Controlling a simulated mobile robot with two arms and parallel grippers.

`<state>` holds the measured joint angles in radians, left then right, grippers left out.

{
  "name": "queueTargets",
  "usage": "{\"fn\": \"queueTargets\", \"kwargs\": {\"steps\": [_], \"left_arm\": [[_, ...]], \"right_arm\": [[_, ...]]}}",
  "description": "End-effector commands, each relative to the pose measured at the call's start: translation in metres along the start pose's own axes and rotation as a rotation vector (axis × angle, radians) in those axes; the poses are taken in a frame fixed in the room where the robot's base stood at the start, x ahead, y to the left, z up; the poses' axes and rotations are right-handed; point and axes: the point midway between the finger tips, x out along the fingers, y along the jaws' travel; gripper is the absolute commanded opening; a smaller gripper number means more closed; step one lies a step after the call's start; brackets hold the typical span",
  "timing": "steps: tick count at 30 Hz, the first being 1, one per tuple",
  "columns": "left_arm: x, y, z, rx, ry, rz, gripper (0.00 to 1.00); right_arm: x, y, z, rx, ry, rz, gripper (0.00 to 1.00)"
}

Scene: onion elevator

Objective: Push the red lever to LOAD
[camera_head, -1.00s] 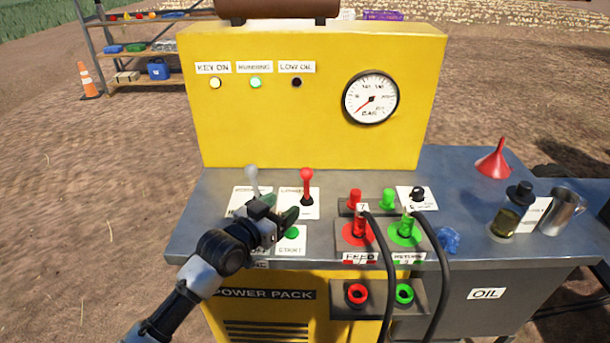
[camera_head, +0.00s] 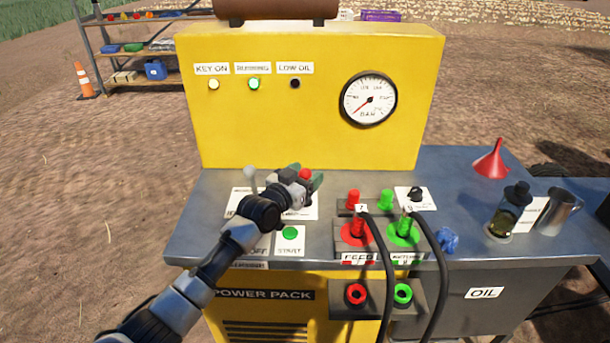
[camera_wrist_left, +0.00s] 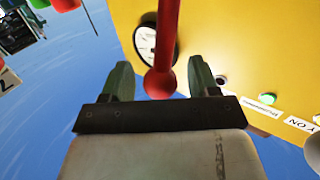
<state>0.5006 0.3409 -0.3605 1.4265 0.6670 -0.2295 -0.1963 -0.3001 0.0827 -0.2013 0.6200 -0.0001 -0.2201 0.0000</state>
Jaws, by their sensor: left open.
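The red lever (camera_head: 305,174) stands on the grey bench top in front of the yellow panel; only its red knob shows in the head view, and my gripper hides its shaft and most of its label plate. My left gripper (camera_head: 302,178) is open at the knob. In the left wrist view the red lever (camera_wrist_left: 164,50) lies between the two green fingers of my left gripper (camera_wrist_left: 158,82), with a gap to each finger. The word LOAD cannot be read. My right gripper is not in view.
A grey-white lever (camera_head: 251,178) stands just left of my gripper. A green START button (camera_head: 290,233) is in front. Red and green hose couplings (camera_head: 356,232) with black hoses stand to the right. The yellow panel (camera_head: 310,130) rises close behind.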

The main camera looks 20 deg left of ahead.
Motion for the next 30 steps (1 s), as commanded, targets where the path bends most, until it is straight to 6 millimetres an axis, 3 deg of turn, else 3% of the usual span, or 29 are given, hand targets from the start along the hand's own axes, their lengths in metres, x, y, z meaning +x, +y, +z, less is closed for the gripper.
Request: {"fn": "queueTargets", "kwargs": {"steps": [6,15,18,30], "left_arm": [[0.000,0.000,0.000,0.000,0.000,0.000,0.57],[0.000,0.000,0.000,0.000,0.000,0.000,0.11],[0.000,0.000,0.000,0.000,0.000,0.000,0.00],[0.005,-0.004,-0.008,-0.044,-0.062,0.000,0.00]], "right_arm": [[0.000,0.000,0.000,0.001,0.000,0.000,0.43],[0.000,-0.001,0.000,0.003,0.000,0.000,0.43],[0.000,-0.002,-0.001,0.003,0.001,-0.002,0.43],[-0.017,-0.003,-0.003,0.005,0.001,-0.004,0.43]]}}
